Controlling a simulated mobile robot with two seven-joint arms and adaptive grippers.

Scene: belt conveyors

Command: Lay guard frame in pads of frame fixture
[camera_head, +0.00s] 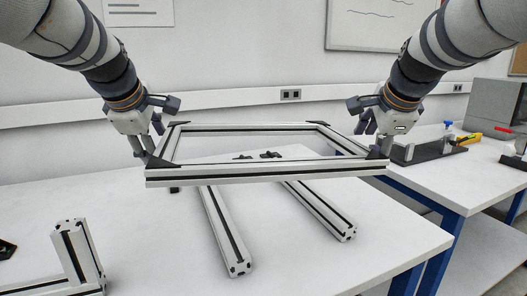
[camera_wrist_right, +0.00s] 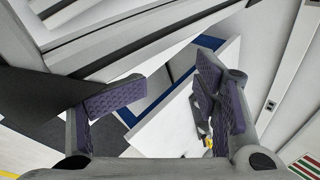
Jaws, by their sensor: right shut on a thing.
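The guard frame (camera_head: 270,172), a rectangle of aluminium profile with black corner pieces, hangs about level above the white table. My left gripper (camera_head: 142,148) is shut on its left end near the black corner. My right gripper (camera_head: 380,142) is shut on its right end; its fingertips are partly hidden by the corner. In the right wrist view the gripper pads (camera_wrist_right: 165,95) show beside the frame's profiles (camera_wrist_right: 110,45). Two profile bars (camera_head: 226,232) (camera_head: 320,209) lie below the frame, with small black parts (camera_head: 270,154) behind; I cannot tell whether these are the frame fixture.
An upright profile post (camera_head: 77,250) stands at the front left of the white table (camera_head: 380,248). A second table (camera_head: 455,178) at the right carries a dark fixture plate (camera_head: 428,152) and a yellow tool (camera_head: 468,139). Bare table lies at the front right.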

